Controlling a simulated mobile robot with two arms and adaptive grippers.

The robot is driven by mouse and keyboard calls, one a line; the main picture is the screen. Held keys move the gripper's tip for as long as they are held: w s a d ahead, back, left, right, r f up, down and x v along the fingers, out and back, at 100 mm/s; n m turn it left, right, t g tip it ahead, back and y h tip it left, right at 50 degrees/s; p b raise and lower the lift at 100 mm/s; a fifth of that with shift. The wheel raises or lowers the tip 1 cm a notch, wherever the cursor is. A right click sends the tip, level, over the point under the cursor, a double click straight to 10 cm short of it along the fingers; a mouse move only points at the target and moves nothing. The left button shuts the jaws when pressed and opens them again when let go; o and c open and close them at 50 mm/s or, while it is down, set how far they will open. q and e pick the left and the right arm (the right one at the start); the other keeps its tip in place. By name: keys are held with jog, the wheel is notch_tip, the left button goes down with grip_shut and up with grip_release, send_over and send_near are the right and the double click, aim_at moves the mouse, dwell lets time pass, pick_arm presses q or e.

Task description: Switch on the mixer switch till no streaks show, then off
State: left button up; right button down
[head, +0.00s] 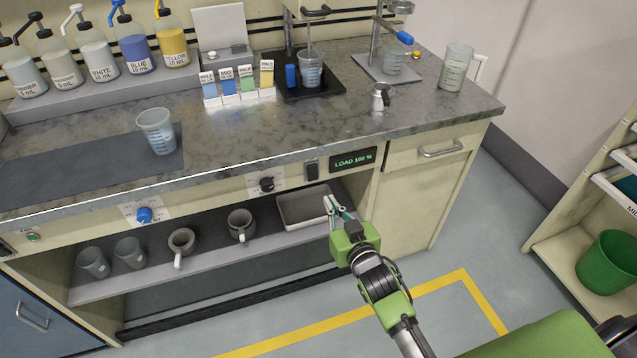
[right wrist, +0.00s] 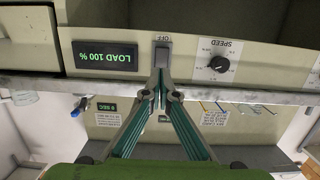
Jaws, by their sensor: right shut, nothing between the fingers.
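The mixer switch (head: 311,171) is a dark rocker on the counter's front panel. It also shows in the right wrist view (right wrist: 162,52), with an upside-down OFF label by it. My right gripper (head: 331,204) is below the switch in the head view. In the right wrist view its fingertips (right wrist: 158,88) are together and empty, close to the switch; I cannot tell if they touch it. The mixer (head: 309,28) stands at the back of the counter with its rod down in a beaker (head: 311,72). Streaks in the beaker are too small to tell. My left gripper is not in view.
A display (head: 353,160) beside the switch reads LOAD 100 %. A black speed knob (head: 267,184) sits left of it. A shelf below holds a grey tray (head: 300,221) and several mugs and cups. An empty-looking beaker (head: 157,130) stands on the counter's left.

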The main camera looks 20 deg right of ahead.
aim_at(315, 178)
jog(key=w, duration=0.3)
jog(key=w+f, duration=0.1)
jog(key=w, duration=0.5)
jog(key=shift+w+a+f, duration=0.15)
jog(key=shift+w+f, duration=0.2)
jog(key=shift+f, duration=0.05)
jog(key=shift+w+f, duration=0.1)
jog(key=shift+w, duration=0.2)
